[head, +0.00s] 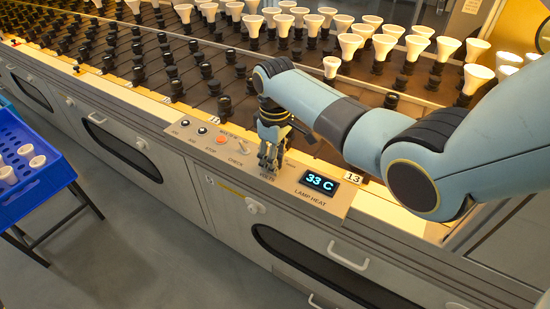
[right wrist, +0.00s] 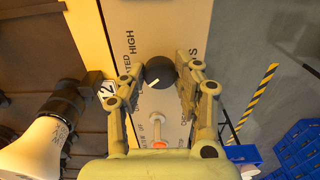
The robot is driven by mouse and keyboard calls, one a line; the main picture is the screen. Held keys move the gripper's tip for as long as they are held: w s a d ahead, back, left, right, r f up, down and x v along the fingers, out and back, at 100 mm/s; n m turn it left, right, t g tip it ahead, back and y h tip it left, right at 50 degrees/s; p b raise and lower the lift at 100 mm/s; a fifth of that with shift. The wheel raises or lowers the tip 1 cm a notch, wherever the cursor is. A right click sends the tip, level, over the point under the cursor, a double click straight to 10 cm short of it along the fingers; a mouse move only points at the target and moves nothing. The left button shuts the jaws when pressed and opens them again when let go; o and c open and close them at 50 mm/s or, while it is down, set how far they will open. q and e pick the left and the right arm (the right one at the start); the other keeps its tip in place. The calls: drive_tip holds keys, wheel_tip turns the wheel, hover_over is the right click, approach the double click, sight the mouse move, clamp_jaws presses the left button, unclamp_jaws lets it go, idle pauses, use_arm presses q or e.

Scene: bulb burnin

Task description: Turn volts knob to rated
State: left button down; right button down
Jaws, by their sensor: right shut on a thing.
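The volts knob (right wrist: 158,73) is a black round knob with a white pointer line, on the light control panel (right wrist: 190,22). In the right wrist view it sits between my right gripper's fingers (right wrist: 161,78), which are shut on it. The white line slants on the knob's face; "RATED" and "HIGH" labels are printed to its left and upper left. In the head view my right gripper (head: 268,160) reaches down onto the panel above the "VOLTS" label and hides the knob. My left gripper is not in view.
Racks of sockets and white bulbs (head: 331,67) stand behind. A blue crate (head: 45,190) with several white bulbs stands at the left. Grey floor is clear in front.

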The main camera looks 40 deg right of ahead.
drive_tip(key=m+p, duration=0.3)
drive_tip(key=shift+r, duration=0.2)
drive_tip(key=shift+m+p, duration=0.75)
drive_tip(key=shift+m, duration=0.35)
drive_tip(key=shift+f+m+p, duration=0.15)
drive_tip(key=shift+m+p, duration=0.35)
drive_tip(key=shift+m, duration=0.7)
drive_tip(key=c, duration=0.9)
unclamp_jaws()
drive_tip(key=shift+c, duration=0.2)
